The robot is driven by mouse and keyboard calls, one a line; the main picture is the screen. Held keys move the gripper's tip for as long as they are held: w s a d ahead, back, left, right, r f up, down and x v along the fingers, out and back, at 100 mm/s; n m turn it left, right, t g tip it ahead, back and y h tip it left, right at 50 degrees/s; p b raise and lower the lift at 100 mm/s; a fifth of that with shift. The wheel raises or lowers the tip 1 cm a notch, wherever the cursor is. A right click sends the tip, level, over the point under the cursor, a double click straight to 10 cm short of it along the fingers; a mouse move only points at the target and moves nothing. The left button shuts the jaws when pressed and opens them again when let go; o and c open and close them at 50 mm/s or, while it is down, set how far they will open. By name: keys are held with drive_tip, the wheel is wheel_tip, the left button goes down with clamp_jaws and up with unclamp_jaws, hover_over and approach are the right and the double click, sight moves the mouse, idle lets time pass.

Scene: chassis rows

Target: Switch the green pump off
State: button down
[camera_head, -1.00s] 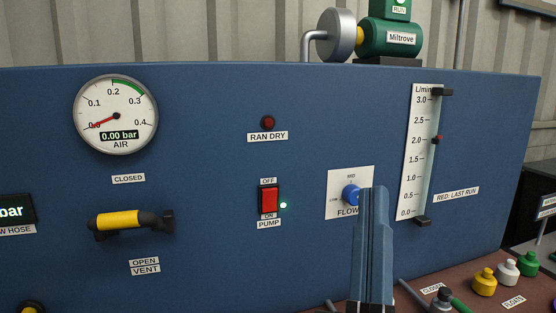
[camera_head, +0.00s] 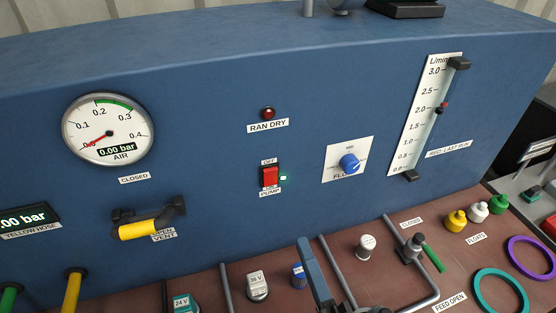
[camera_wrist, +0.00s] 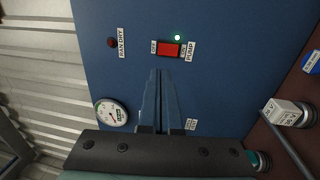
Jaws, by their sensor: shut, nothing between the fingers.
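The pump switch (camera_head: 270,176) is a red rocker on the blue panel, with OFF above it and ON below. A green lamp (camera_head: 283,178) beside it is lit. In the wrist view the switch (camera_wrist: 170,49) lies just beyond my fingertips, with the lit green lamp (camera_wrist: 177,37) next to it. My gripper (camera_wrist: 157,73) is shut and empty, apart from the switch as far as I can tell. In the head view my gripper (camera_head: 305,243) is below and right of the switch. Of the pump only its dark base (camera_head: 405,9) shows at the top edge.
The panel also holds an air gauge (camera_head: 108,130) at 0.00 bar, a dark red RAN DRY lamp (camera_head: 268,114), a blue flow knob (camera_head: 349,162), a flow tube (camera_head: 428,115) and a yellow vent handle (camera_head: 140,229).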

sight(272, 171)
drive_tip(key=shift+s+f, duration=0.1)
drive_tip(key=shift+f, duration=0.15)
drive_tip(key=p+x, duration=0.2)
drive_tip(key=x, duration=1.2)
drive_tip(key=shift+r+p, duration=0.1)
drive_tip(key=shift+p, duration=0.2)
drive_tip(key=shift+w+a+r+p, duration=0.1)
drive_tip(key=shift+w+r+p, duration=0.15)
drive_tip(key=shift+r+p, duration=0.6)
drive_tip(key=shift+f, duration=0.45)
drive_tip(key=shift+s+p, duration=0.1)
drive_tip(key=shift+p, duration=0.25)
